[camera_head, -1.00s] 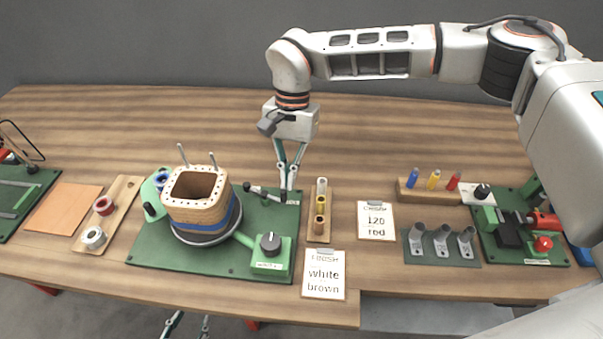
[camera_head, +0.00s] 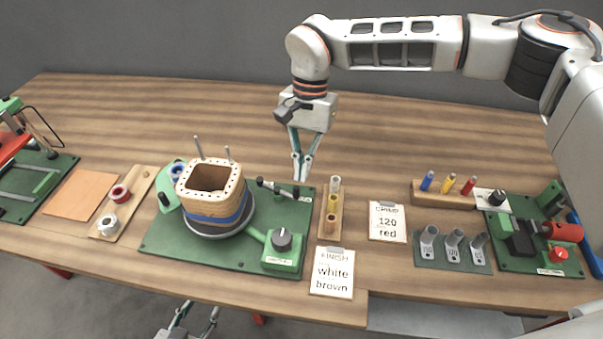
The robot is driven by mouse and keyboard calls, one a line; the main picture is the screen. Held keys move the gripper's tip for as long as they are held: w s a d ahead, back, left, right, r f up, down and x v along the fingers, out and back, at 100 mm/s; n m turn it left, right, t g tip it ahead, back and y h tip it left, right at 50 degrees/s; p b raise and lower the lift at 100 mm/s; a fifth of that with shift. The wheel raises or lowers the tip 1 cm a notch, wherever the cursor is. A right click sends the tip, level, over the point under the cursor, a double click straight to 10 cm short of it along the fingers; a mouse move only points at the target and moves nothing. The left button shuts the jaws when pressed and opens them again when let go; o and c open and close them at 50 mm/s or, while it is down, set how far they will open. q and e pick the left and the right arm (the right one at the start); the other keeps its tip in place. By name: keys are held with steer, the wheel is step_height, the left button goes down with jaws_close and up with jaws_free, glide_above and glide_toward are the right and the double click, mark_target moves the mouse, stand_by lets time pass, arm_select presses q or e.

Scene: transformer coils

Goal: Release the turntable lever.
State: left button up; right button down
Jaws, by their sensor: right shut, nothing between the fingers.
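The turntable (camera_head: 216,236) stands on a green base plate (camera_head: 165,248) and carries a square wooden coil form with a blue winding (camera_head: 212,200). A small lever (camera_head: 283,189) with dark ends lies at the plate's back right corner. My right gripper (camera_head: 301,178) is shut and empty, pointing down just above the lever's right part; it appears apart from it.
A wooden holder with several small spools (camera_head: 331,215) stands right of the plate. Cards reading white brown (camera_head: 333,272) and 120 red (camera_head: 388,221) lie nearby. A spool board (camera_head: 134,200) lies to the left. The back of the table is clear.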

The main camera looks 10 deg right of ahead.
steer(key=v, duration=1)
